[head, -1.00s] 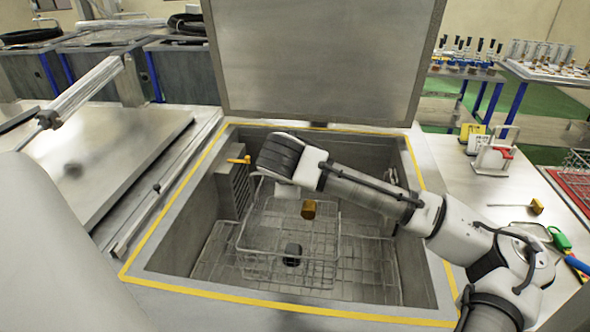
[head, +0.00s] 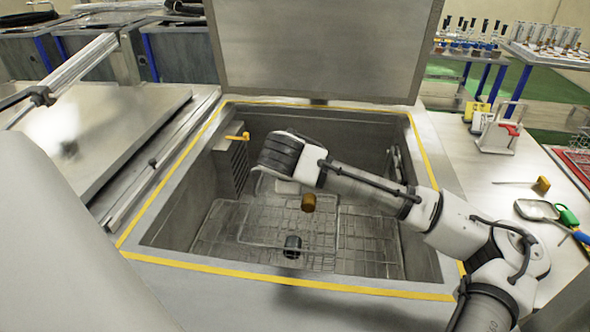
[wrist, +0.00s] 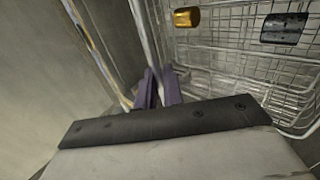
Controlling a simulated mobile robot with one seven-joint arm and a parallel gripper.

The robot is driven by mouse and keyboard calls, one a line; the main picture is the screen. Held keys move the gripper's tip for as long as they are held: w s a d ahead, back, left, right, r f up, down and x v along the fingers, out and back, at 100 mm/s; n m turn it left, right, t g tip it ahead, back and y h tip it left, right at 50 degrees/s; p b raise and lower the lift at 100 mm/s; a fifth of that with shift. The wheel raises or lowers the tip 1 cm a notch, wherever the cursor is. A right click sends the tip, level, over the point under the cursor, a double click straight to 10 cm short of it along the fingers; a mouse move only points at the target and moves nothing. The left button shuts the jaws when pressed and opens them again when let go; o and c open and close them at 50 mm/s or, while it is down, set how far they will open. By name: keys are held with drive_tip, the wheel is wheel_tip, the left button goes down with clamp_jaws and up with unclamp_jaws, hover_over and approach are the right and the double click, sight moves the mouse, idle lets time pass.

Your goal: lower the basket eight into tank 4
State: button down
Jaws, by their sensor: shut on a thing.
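A wire basket (head: 338,232) hangs or rests low inside the open tank (head: 180,262), whose rim is edged in yellow. It holds an orange-brown piece (head: 308,202) and a dark cylinder (head: 292,246). The wrist view shows these two pieces and the basket's mesh (wrist: 220,50) at the upper right. My gripper (wrist: 160,84) has purple fingers closed around the basket's thin upright wire handle (wrist: 143,45). In the head view my wrist hides the fingers. I cannot tell whether the basket touches the tank floor. No number shows on basket or tank.
The tank's lid (head: 325,50) stands open at the back. A closed lid (head: 95,135) lies to the left. A yellow-handled tap (head: 238,137) is on the tank's left wall. The bench (head: 480,170) on the right carries a magnifier (head: 537,209) and a red-handled holder (head: 500,130).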

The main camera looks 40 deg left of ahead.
wheel_tip(320, 180, down, 7)
drive_tip(key=b, duration=0.5)
drive_tip(key=shift+f, duration=0.2)
idle(0.3)
drive_tip(key=shift+f+b, duration=0.6)
drive_tip(key=shift+f, duration=0.05)
idle(0.6)
drive_tip(key=c, duration=1.5)
unclamp_jaws()
drive_tip(key=shift+o, duration=0.2)
drive_tip(key=shift+f, duration=0.2)
drive_tip(key=b+v, duration=0.2)
drive_tip(key=v, duration=1.2)
wheel_tip(320, 180, up, 12)
drive_tip(key=p, duration=1)
